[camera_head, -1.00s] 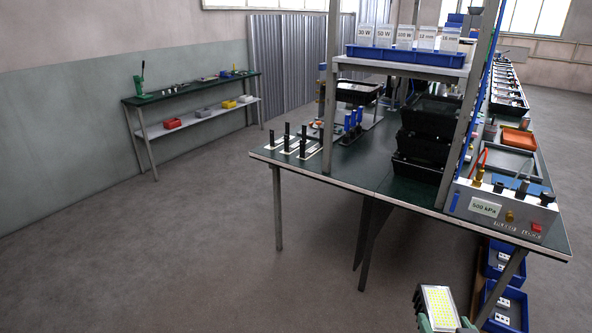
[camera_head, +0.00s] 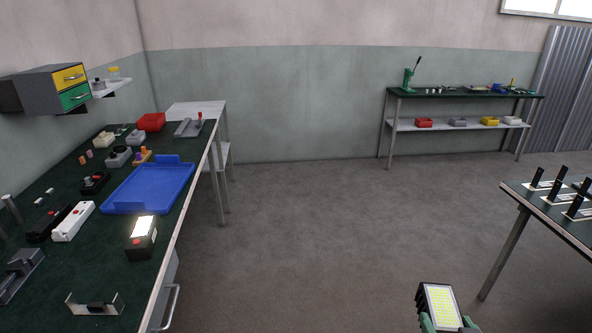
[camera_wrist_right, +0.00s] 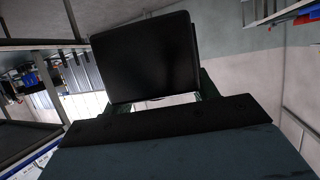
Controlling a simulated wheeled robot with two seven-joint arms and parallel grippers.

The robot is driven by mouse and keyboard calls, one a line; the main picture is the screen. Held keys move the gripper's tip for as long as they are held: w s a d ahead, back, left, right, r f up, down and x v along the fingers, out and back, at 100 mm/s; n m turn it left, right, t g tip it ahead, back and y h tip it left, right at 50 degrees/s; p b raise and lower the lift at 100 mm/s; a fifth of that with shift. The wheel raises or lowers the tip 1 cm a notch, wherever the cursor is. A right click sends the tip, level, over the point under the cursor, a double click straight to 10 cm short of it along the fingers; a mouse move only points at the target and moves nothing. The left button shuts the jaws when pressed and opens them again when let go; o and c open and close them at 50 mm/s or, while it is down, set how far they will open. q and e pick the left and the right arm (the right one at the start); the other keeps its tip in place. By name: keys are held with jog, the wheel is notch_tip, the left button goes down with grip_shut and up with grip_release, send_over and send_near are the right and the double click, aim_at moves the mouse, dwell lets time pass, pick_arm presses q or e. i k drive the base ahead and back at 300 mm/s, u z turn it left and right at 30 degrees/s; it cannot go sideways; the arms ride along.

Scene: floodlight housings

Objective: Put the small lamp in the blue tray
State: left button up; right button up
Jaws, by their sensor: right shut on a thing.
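The small lamp (camera_head: 439,306), a dark housing with a lit grid of yellow-white LEDs, is held upright by my right gripper (camera_head: 446,328) at the bottom of the head view, above the open floor. In the right wrist view the lamp's black back (camera_wrist_right: 146,57) fills the space between the fingers. The right gripper is shut on it. The blue tray (camera_head: 128,207) lies on the dark green bench at the left, with a raised tab at its back and front edges. The lamp is well apart from the tray, to its right. My left gripper is not in view.
The left bench (camera_head: 100,260) also holds a glowing box (camera_head: 141,238) in front of the tray, a white power strip (camera_head: 73,221), a metal bracket (camera_head: 95,304) and a red bin (camera_head: 151,122). Open floor (camera_head: 310,220) lies between this bench and the right table (camera_head: 556,213).

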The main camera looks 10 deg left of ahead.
aim_at(147, 187)
jog(key=u, duration=0.15)
jog(key=i, duration=3.15)
jog(key=u, duration=3.9)
jog(key=i, duration=0.5)
jog(key=z, duration=0.1)
